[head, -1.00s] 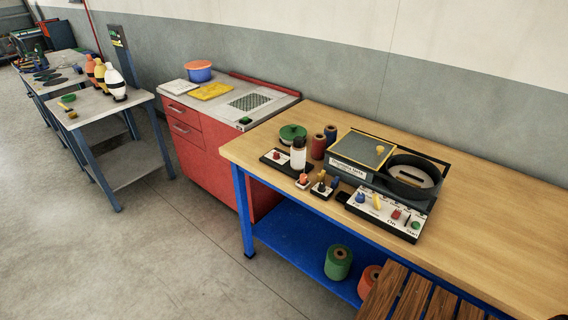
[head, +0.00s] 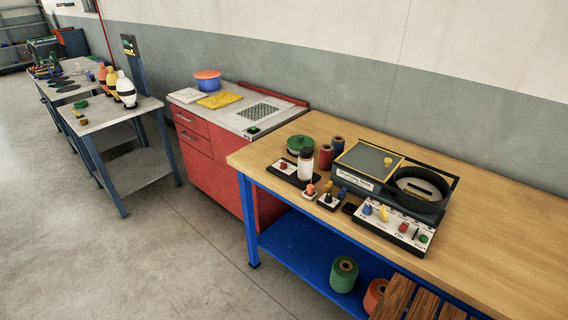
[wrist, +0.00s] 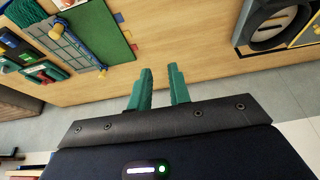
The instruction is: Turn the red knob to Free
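A white control panel (head: 381,236) stands at the front of the wooden workbench and carries a blue knob (head: 367,209), a yellow lever (head: 383,214), a red knob (head: 403,227) and a green knob (head: 423,239). Another red knob (head: 283,166) sits on a small white-and-black plate to the left. The lettering is mostly too small to read; I cannot make out "Free" or where either red knob points. My gripper (wrist: 160,82) shows in the wrist view with two green fingers apart and nothing between them. It is not in the head view.
A machine with a dark round pan (head: 420,187) stands behind the panel. A jar (head: 305,166) and small levers (head: 327,195) crowd the bench to its left. The bench's right side (head: 500,235) is bare. Wooden slats (head: 425,302) lie in front.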

